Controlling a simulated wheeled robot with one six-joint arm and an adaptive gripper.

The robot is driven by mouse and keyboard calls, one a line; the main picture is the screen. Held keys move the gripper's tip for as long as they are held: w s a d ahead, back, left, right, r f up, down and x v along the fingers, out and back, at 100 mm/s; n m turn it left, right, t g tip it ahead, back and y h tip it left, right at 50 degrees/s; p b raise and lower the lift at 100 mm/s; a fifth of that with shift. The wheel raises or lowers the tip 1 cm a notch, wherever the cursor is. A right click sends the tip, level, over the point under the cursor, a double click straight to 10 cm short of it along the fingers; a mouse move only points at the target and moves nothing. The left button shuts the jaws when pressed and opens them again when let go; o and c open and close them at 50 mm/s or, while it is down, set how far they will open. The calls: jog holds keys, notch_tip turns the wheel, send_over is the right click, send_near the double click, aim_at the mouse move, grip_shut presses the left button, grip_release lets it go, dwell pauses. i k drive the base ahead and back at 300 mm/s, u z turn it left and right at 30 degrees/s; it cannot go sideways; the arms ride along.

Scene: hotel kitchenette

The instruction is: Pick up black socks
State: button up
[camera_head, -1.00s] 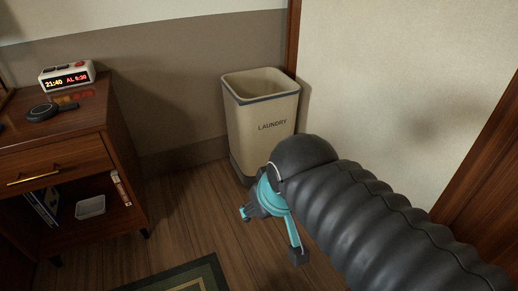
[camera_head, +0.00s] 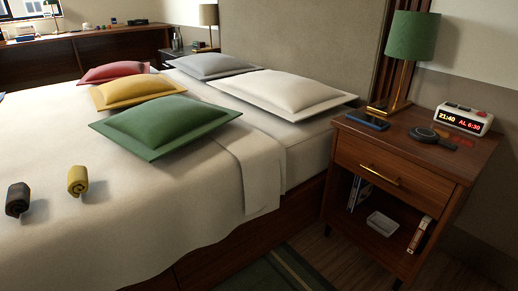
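A rolled black sock bundle (camera_head: 18,199) lies on the white bed cover (camera_head: 120,235) at the far left of the head view. A rolled yellow bundle (camera_head: 77,181) lies just to its right, apart from it. My gripper and arm are outside the picture now, so whether the gripper is open or shut does not show.
Green (camera_head: 168,124), yellow (camera_head: 131,91), red and pale pillows lie farther up the bed. A wooden nightstand (camera_head: 345,153) stands to the right with a green lamp (camera_head: 413,40), phone and alarm clock (camera_head: 464,118). A rug (camera_head: 270,276) lies on the floor between.

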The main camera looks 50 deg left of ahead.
aim_at(18, 200)
jog(key=u, duration=4.25)
jog(key=i, duration=1.1)
jog(key=z, duration=0.15)
